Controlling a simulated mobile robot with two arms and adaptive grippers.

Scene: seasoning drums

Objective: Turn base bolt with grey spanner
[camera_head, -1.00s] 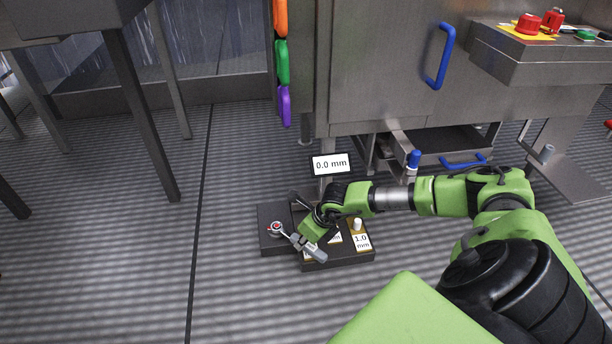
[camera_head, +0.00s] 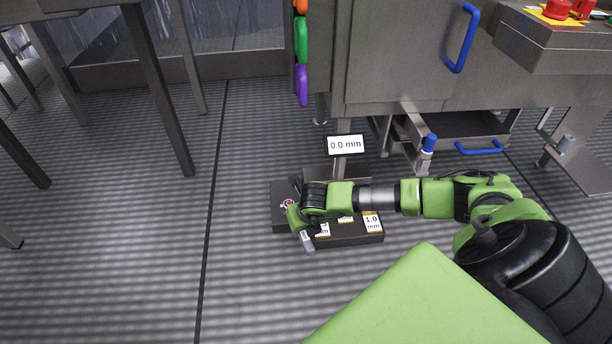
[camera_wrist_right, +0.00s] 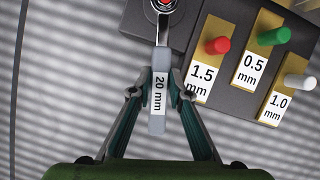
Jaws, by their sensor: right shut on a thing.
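The grey spanner, labelled 20 mm, (camera_wrist_right: 159,105) is held in my right gripper (camera_wrist_right: 159,82), which is shut on its handle. Its head is at the base bolt (camera_wrist_right: 163,4), whose red centre shows at the top edge of the right wrist view; how fully the head sits around the bolt is cut off there. In the head view the bolt (camera_head: 288,203) is on the left part of the dark base block (camera_head: 360,238). The spanner's handle end (camera_head: 307,241) points down toward the front, and my right gripper (camera_head: 299,222) hides much of it. My left gripper is not in view.
Red (camera_wrist_right: 217,45), green (camera_wrist_right: 274,36) and white (camera_wrist_right: 300,81) pegs stand on the block beside 1.5, 0.5 and 1.0 mm labels, right of the spanner. A display (camera_head: 346,145) behind reads 0.0 mm. The floor left and front is clear.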

